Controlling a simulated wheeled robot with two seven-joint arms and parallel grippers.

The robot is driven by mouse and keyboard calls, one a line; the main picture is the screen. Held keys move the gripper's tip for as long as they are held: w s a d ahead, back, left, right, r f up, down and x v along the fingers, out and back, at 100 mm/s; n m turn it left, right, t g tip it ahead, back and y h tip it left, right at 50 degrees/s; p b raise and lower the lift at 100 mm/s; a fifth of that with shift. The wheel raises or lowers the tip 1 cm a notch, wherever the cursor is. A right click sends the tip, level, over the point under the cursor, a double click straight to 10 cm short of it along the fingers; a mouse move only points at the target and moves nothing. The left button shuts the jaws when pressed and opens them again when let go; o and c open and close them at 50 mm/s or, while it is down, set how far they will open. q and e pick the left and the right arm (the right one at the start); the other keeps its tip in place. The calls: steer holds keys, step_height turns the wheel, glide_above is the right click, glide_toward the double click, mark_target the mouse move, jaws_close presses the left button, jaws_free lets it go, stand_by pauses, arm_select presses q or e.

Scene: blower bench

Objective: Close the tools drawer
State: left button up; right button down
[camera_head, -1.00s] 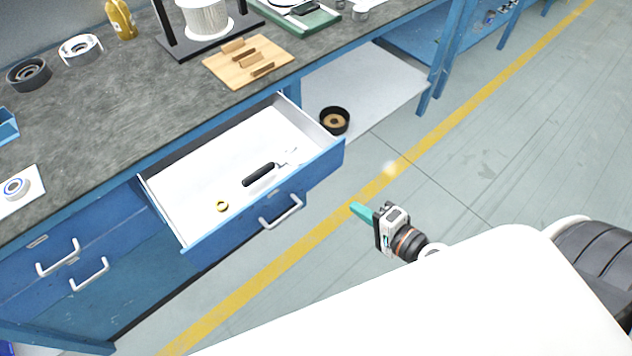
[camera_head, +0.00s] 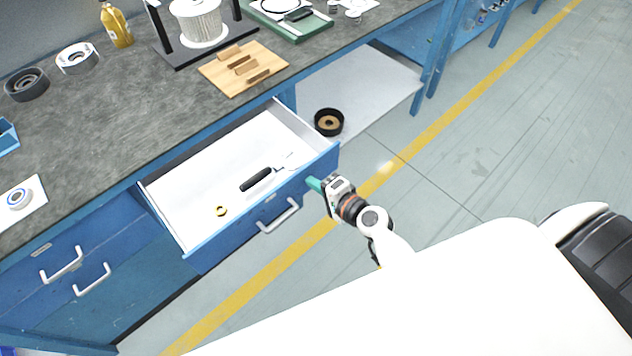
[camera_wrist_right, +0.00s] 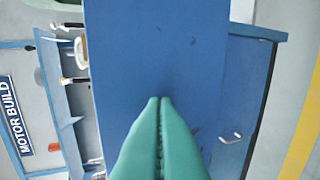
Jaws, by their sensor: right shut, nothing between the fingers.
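The tools drawer (camera_head: 262,222) stands open, pulled out from under the bench, with a blue front and a silver bar handle (camera_head: 278,216). Inside on its white floor (camera_head: 215,178) lie a black-handled tool (camera_head: 258,179) and a small yellow ring (camera_head: 221,211). My right gripper (camera_head: 311,183) is at the right part of the drawer front, right of the handle. In the right wrist view its teal fingers (camera_wrist_right: 160,105) are together and empty, pointing at a blue panel (camera_wrist_right: 170,50). Whether they touch it I cannot tell. My left gripper is not in view.
The benchtop (camera_head: 110,110) holds a wooden block board (camera_head: 232,84), a spool (camera_head: 198,22) and a yellow bottle (camera_head: 116,25). A black round part (camera_head: 329,122) sits on the low shelf (camera_head: 375,85). Floor right of the drawer is clear.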

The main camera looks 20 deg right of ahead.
steer(key=w+a, duration=0.1)
steer(key=w, duration=0.3)
steer(key=w+a, duration=0.1)
steer(key=w, duration=0.2)
steer(key=w+a, duration=0.1)
steer(key=w, duration=0.3)
steer(key=shift+w+a+b, duration=0.3)
steer(key=shift+a, duration=0.1)
steer(key=b, duration=0.3)
glide_above(258, 142)
steer(key=s, duration=0.1)
steer(key=shift+s+d+f, duration=0.1)
steer(key=shift+w, duration=0.35)
steer(key=shift+w+b, duration=0.1)
steer(key=shift+b, duration=0.2)
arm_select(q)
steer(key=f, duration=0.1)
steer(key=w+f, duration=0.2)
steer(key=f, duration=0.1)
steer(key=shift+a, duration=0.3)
arm_select(e)
steer(key=shift+w+r, duration=0.1)
steer(key=shift+r, duration=0.3)
